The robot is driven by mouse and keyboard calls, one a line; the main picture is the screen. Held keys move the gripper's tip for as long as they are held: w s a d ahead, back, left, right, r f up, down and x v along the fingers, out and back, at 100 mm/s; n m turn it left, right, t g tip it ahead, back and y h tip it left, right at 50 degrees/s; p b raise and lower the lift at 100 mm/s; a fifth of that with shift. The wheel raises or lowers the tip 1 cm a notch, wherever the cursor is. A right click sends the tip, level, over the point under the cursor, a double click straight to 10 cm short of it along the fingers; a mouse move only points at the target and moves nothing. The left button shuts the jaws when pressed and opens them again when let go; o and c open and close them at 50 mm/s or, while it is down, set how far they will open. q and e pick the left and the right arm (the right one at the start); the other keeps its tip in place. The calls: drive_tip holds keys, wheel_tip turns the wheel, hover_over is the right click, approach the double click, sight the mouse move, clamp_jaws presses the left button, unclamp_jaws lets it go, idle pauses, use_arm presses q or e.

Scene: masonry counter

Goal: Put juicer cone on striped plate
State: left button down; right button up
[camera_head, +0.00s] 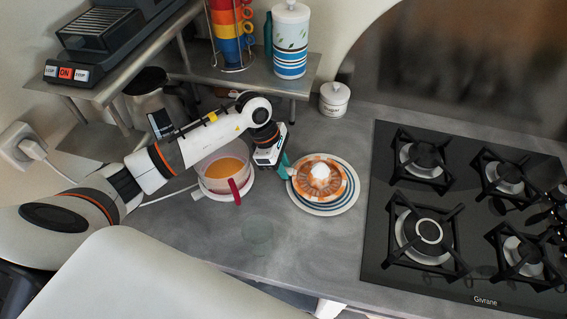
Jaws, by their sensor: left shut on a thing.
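The juicer cone (325,187), an orange see-through disc with a pale tip, is over the middle of the striped plate (338,209). The plate is white with blue rings and lies on the counter left of the hob. I cannot tell whether the cone touches the plate or is just above it. My left gripper (289,170) reaches in from the left and is shut on the cone's left edge. The fingers partly hide that edge. My right gripper is not in view.
A juicer base with orange juice and a red handle (236,191) stands just left of the gripper. The black gas hob (380,215) is to the right. A white lidded jar (334,99) stands behind. A metal shelf (205,72) overhangs the back left.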

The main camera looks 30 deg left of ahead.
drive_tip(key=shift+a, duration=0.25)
use_arm(q)
drive_tip(key=shift+f, duration=0.15)
drive_tip(key=c, duration=1.3)
unclamp_jaws()
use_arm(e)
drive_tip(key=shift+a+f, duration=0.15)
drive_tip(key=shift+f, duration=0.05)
use_arm(q)
drive_tip(key=shift+a+r, duration=0.1)
drive_tip(key=shift+r, duration=0.25)
drive_tip(key=b+v, duration=0.2)
drive_tip(key=v, duration=0.9)
drive_tip(key=shift+r+b, duration=0.35)
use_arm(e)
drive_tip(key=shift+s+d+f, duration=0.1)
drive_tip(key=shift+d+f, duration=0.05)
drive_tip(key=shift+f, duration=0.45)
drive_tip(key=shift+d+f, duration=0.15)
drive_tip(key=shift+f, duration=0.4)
